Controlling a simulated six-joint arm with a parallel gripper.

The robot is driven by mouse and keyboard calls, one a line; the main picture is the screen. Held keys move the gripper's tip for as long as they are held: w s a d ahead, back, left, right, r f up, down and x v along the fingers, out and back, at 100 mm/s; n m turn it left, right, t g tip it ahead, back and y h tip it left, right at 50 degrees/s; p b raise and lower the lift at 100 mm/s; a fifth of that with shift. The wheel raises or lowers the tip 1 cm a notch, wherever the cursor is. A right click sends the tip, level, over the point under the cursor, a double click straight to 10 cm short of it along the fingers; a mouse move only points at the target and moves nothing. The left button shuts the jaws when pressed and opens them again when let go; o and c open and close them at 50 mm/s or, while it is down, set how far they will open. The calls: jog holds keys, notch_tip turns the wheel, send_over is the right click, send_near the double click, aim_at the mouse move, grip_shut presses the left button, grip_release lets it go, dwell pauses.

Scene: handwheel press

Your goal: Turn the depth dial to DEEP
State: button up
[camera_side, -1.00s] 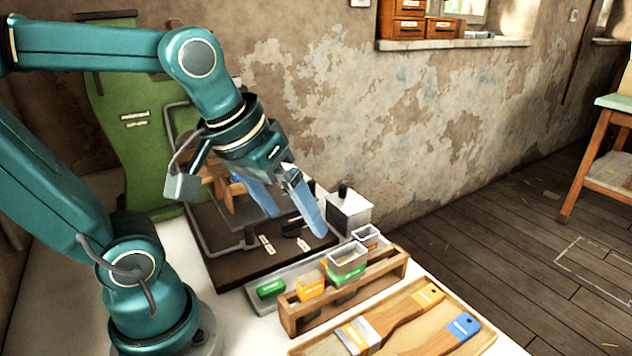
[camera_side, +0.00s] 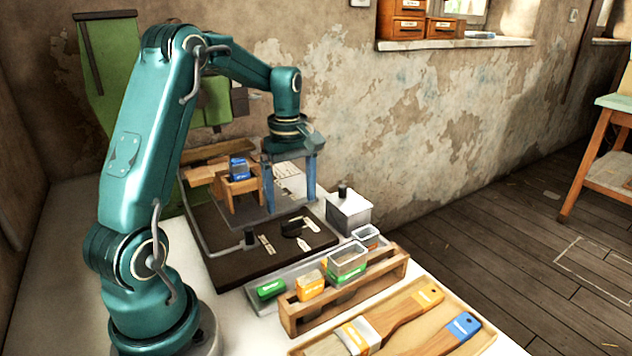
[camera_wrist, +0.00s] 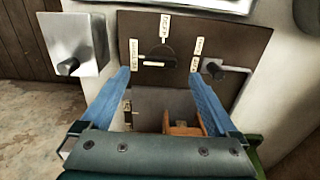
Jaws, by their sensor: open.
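The depth dial is a small black round knob (camera_side: 292,228) on the dark base plate (camera_side: 230,268) of the press. In the wrist view the dial (camera_wrist: 159,56) has pale labels around it, to its left, right and top, too small to read; I cannot tell its setting. My gripper (camera_side: 290,205) is open and empty, pointing down over the press behind the dial. In the wrist view my gripper (camera_wrist: 159,73) has its two blue fingers apart, with their tips short of the dial. I see no contact with it.
A crank with a black knob (camera_side: 250,237) stands beside the dial. A grey box (camera_side: 349,214) with a black knob is on the other side. A wooden block with a blue-labelled piece (camera_side: 238,168) is by my fingers. A wooden rack (camera_side: 345,297) and brush tray (camera_side: 400,335) lie in front.

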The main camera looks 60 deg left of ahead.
aim_at(292, 220)
jog(key=shift+f, duration=2.65)
jog(key=c, duration=1.4)
